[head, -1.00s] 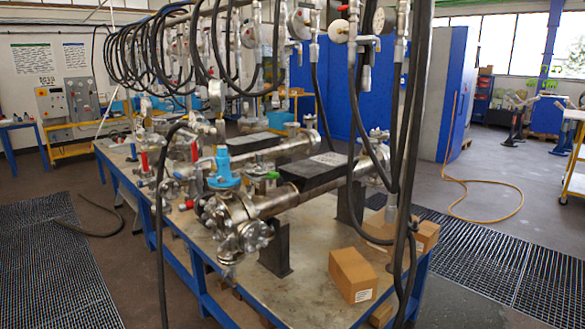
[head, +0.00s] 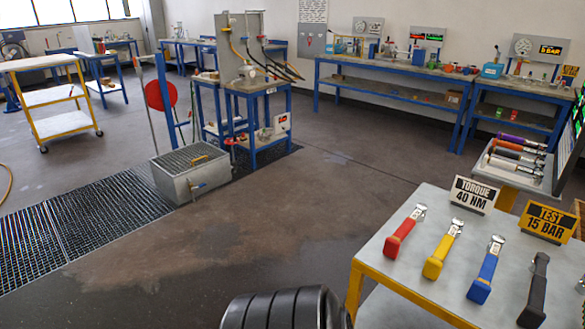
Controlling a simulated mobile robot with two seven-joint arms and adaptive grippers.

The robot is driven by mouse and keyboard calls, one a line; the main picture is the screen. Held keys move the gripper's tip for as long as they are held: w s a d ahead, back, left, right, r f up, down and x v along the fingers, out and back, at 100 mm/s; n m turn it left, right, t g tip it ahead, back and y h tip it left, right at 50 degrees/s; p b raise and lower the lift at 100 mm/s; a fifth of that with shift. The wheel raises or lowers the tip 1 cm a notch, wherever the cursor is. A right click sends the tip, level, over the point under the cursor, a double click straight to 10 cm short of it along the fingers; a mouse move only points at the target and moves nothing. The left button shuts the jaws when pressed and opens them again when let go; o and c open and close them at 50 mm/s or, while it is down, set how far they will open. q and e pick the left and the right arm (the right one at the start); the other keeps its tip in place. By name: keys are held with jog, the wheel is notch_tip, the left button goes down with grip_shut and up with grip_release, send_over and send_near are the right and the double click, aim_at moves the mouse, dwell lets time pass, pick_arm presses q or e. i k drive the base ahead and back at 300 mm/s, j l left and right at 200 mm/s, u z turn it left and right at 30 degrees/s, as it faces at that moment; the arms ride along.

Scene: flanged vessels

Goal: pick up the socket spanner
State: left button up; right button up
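No tool can be told for certain as the socket spanner. Several wrench-like tools with silver heads lie side by side on the near-right table (head: 385,262). They include a red-handled tool (head: 402,235), a yellow-handled tool (head: 440,253), a blue-handled tool (head: 484,275) and a black-handled tool (head: 535,290). More handled tools (head: 518,150), purple, orange and dark, lie on a grey stand behind. Neither gripper is in view; a black ribbed part, perhaps mine, shows at the bottom edge.
Signs reading "TORQUE 40 NM" (head: 473,195) and "TEST 15 BAR" (head: 545,223) stand at the table's back. A grey metal tank (head: 192,175) stands by floor grating. Blue benches (head: 395,82) line the wall. The middle floor is open.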

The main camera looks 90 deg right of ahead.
aim_at(533, 316)
jog(key=z, duration=4.45)
